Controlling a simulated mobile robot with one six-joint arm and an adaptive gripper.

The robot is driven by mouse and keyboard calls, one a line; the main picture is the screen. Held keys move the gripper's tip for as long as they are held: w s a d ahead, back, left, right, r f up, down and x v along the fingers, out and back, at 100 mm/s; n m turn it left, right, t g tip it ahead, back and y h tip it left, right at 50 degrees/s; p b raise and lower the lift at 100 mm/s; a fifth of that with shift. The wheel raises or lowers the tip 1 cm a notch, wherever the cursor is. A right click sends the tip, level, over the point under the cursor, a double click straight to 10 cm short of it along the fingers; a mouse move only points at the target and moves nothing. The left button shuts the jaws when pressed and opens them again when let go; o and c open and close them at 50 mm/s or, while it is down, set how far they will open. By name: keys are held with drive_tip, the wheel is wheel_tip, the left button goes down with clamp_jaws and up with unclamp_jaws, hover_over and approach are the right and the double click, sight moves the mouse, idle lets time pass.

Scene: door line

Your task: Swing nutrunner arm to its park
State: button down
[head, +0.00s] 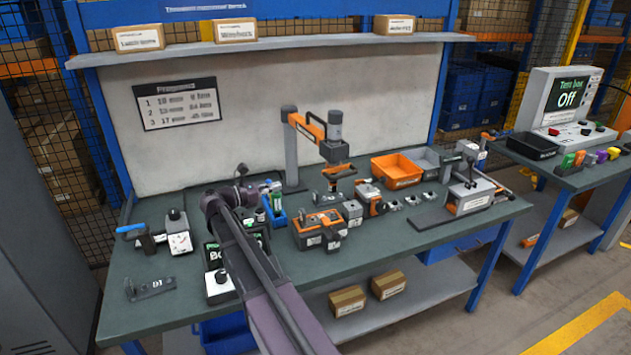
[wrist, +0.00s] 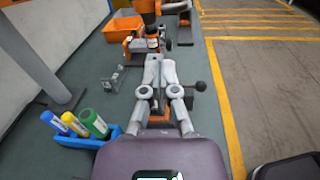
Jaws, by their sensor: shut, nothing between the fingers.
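The nutrunner arm (head: 310,130) is an orange and grey jointed arm on a grey post (head: 290,155) at the back of the bench. Its tool head (head: 334,150) hangs over the middle of the bench, with a dark spindle below it. In the wrist view the post (wrist: 40,70) stands at left and part of the orange head (wrist: 148,8) shows at the top. My gripper (wrist: 160,66) is shut and empty, pointing toward the tool and apart from it. In the head view its fingers cannot be made out behind my arm. I cannot identify a marked park.
A blue tray with markers (wrist: 82,138) lies left of my gripper. An orange-black unit (head: 320,228) sits below the tool. An orange bin (head: 397,170) and a grey lever press (head: 470,185) stand further right.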

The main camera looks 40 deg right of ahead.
sight(322, 174)
drive_tip(key=shift+a+n, duration=0.1)
drive_tip(key=shift+n, duration=0.2)
drive_tip(key=d, duration=0.4)
drive_tip(key=s+d, duration=0.1)
drive_tip(key=d, duration=0.9)
drive_tip(key=shift+s, duration=0.4)
drive_tip(key=shift+t, duration=0.3)
